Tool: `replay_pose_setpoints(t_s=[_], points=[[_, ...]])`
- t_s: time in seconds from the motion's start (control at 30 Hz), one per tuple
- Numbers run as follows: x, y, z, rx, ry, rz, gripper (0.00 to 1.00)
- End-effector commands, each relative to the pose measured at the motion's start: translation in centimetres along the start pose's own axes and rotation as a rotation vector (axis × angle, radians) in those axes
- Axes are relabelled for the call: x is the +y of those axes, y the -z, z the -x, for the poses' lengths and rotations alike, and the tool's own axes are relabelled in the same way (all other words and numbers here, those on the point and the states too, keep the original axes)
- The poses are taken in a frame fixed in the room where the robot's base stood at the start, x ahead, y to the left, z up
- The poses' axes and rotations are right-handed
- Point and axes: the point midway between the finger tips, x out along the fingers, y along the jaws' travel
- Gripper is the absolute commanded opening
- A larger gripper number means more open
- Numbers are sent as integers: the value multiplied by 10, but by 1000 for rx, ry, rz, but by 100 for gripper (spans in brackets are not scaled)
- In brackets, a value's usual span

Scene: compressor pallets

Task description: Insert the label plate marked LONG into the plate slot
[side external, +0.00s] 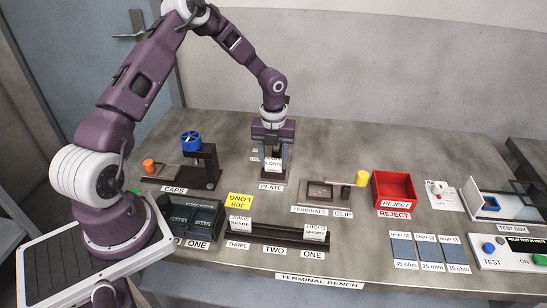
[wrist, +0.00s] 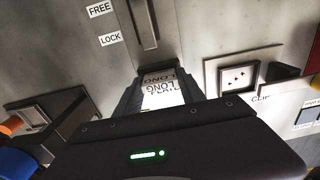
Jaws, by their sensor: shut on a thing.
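My gripper (side external: 272,163) is shut on the white label plate marked LONG (side external: 273,164) and points down over the dark plate fixture (side external: 266,178) at the PLATE sign. In the wrist view, the plate (wrist: 160,88) sits between the fingers with its LONG print showing. The plate's lower edge is close to the fixture, but I cannot tell whether it is in the slot; the fingers and plate hide the slot. A dark channel with a lever (wrist: 146,25) lies beyond the fingertips, beside FREE and LOCK labels (wrist: 108,38).
A plate rack (side external: 275,232) in front holds white plates at THREE and ONE; TWO looks empty. A yellow JOB LONG card (side external: 240,201) stands behind it. The caps stand (side external: 205,165) is left; the terminals tray (side external: 322,191) and red reject bin (side external: 394,188) are right.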

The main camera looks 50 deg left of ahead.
Motion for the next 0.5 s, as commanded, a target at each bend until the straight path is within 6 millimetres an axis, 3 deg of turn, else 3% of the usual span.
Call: replay_pose_setpoints(t_s=[0.5], points=[[0, 0, -13, 0, 0, 1, 7]])
